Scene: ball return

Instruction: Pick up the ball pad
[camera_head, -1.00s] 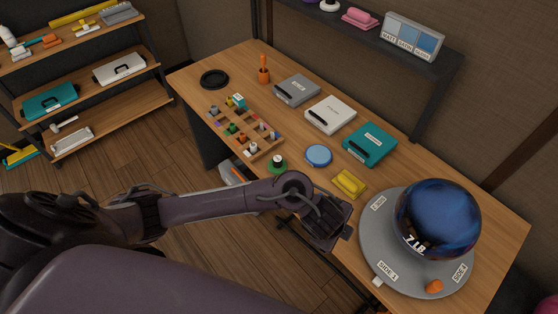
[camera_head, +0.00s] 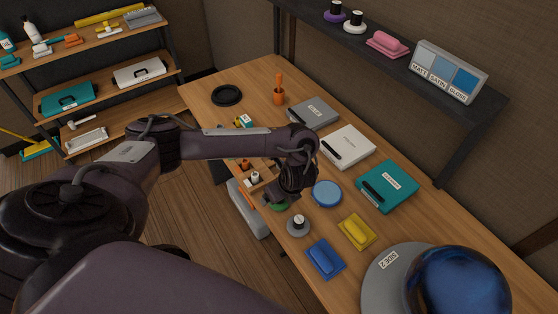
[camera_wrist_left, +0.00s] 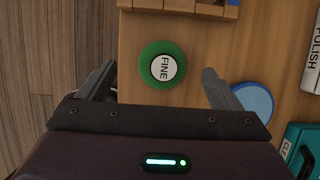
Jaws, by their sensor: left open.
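Which item is the ball pad cannot be told for certain. A round green pad labelled FINE (camera_wrist_left: 162,67) lies on the bench between the spread fingers of my left gripper (camera_wrist_left: 160,80) in the left wrist view. In the head view my left gripper (camera_head: 283,195) is over the green pad (camera_head: 279,206), hiding most of it. The gripper is open and empty. A large glossy blue ball (camera_head: 458,285) sits on a grey round base (camera_head: 385,280) at the right. My right gripper is not in view.
A blue round tin (camera_head: 326,193), a yellow pad (camera_head: 357,231) and a blue pad (camera_head: 326,259) lie nearby. Teal (camera_head: 387,186), white (camera_head: 347,147) and grey (camera_head: 313,112) boxes line the back. A wooden divided tray (camera_head: 262,177) is behind my wrist. An upper shelf (camera_head: 440,110) overhangs.

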